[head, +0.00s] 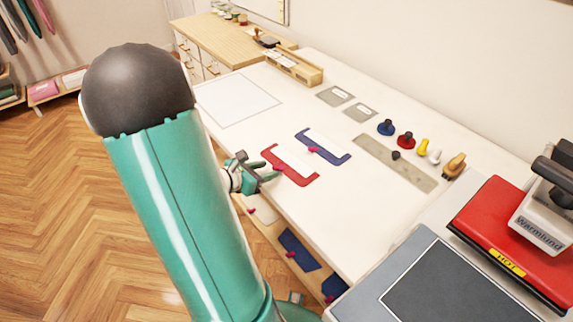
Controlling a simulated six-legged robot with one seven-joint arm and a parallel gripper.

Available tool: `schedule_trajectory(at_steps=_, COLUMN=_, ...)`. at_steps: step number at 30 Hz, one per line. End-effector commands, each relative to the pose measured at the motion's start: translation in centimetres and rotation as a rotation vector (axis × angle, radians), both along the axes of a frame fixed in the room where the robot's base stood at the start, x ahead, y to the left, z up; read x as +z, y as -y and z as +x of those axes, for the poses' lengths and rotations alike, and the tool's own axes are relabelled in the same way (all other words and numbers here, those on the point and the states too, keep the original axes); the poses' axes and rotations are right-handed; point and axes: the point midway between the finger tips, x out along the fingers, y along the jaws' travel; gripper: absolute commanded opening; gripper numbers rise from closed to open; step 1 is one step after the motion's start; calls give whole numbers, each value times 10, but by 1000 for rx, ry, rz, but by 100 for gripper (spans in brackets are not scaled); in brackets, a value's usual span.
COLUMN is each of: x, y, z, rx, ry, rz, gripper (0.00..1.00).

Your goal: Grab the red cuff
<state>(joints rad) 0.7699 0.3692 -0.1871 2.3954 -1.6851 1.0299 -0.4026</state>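The red cuff (296,173) lies flat on the white table (330,225) near its front edge. A similar blue cuff (328,144) lies just behind the red one, also with a small pink part.
Several coloured knobs, including a blue (386,128) and a red one (406,140), stand toward the back right beside a grey strip (394,163). A red heat press (510,232) marked HOT is at right. A white sheet (237,99) lies at left. Shelves below hold blue pieces (298,248).

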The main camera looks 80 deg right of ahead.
Motion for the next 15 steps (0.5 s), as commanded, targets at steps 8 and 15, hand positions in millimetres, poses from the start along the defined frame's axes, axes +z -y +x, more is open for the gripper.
schedule_trajectory(at_steps=8, x=-16, y=28, z=-18, rx=-3, ry=-1, rz=1, gripper=40)
schedule_trajectory(at_steps=15, x=-16, y=29, z=-19, rx=-1, ry=-1, rz=1, gripper=40)
